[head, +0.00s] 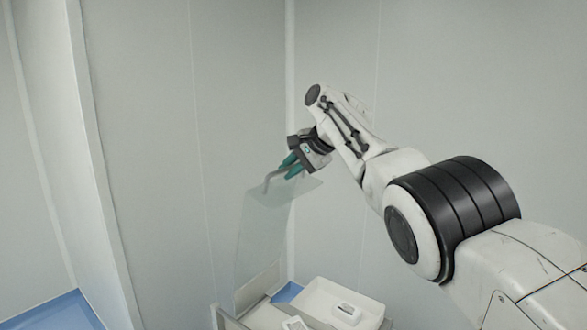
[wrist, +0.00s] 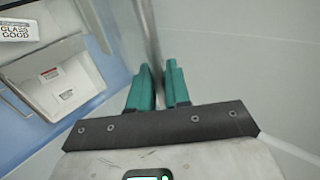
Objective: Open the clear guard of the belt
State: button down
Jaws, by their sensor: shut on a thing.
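The clear guard (head: 262,230) is a thin see-through panel standing up steeply above the machine in the head view, its lower end at the machine's left side. Its grey bar handle (head: 272,177) is at the top edge. My gripper (head: 287,168) has green fingers and is at this handle, shut on it. In the wrist view the green fingers of my gripper (wrist: 160,88) are close together; the handle between them is hard to make out. The belt itself cannot be told apart in these views.
The wrist view shows a sign (wrist: 30,30) reading "GLASS GOOD". Pale walls (head: 450,70) stand close behind. Blue floor (head: 55,312) shows at lower left.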

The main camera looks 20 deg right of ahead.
jog(key=shift+w+a+r, duration=0.15)
jog(key=shift+r, duration=0.05)
jog(key=c, duration=1.3)
grip_release()
jog(key=shift+c, duration=0.2)
jog(key=shift+f+b, duration=0.1)
jog(key=shift+b, duration=0.25)
jog(key=shift+s+d+b, duration=0.2)
jog(key=shift+b, duration=0.25)
jog(key=shift+s+d+r+b, duration=0.25)
jog(key=shift+s+r+b, duration=0.1)
jog(key=shift+b, duration=0.75)
jog(key=b+v, duration=0.6)
jog(key=v, duration=0.3)
jog(key=shift+r, duration=0.35)
